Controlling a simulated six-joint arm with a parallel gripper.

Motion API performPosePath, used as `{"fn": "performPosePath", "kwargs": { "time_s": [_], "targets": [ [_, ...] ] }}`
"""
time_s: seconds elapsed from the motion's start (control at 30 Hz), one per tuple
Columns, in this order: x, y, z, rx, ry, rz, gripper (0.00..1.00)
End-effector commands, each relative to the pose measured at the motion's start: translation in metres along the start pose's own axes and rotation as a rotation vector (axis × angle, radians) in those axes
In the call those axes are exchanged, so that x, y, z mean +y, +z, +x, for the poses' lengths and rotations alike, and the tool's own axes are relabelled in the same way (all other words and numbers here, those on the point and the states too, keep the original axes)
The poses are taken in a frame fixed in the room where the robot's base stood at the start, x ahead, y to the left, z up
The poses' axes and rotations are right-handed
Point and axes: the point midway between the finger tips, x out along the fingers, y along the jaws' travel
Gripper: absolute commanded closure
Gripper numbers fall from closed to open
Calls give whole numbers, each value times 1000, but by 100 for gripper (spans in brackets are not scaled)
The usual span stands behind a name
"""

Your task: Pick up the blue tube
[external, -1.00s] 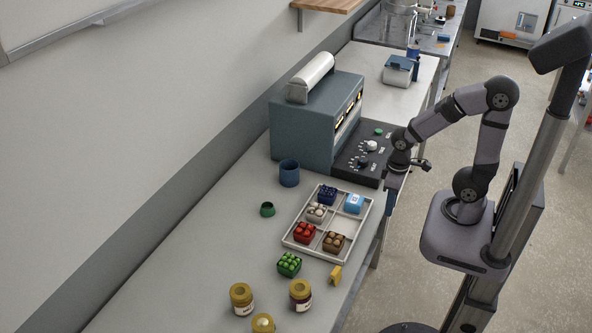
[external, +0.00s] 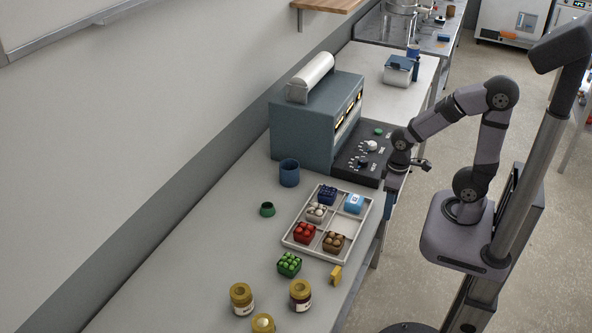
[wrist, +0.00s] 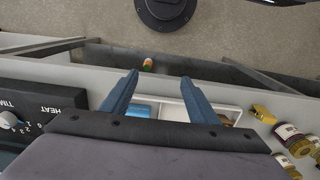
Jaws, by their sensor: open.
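A blue cylinder (external: 289,173), open at the top, stands upright on the counter left of the tray; it looks like the blue tube. Another small blue upright piece (external: 413,51) stands far back on the bench, too small to tell. My gripper (external: 391,196) hangs at the counter's front edge, right of the tray and apart from the blue cylinder. In the wrist view, its two blue fingers (wrist: 159,77) are spread with nothing between them. The blue cylinder is not visible in the wrist view.
A small green cup (external: 267,209) stands left of the tray.

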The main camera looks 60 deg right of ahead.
Motion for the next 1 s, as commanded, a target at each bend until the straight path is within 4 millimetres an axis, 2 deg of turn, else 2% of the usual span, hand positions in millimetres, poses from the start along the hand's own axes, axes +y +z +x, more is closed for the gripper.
{"fn": "performPosePath", "kwargs": {
  "time_s": [0.37,0.47,0.57,0.77,1.0],
  "targets": [
    [1,-2,0,-2,7,1,38],
    [5,-10,2,-11,35,9,38],
    [15,-28,4,-21,99,29,38],
    [46,-93,4,9,324,118,38],
    [75,-190,0,216,584,298,38]
  ]
}}
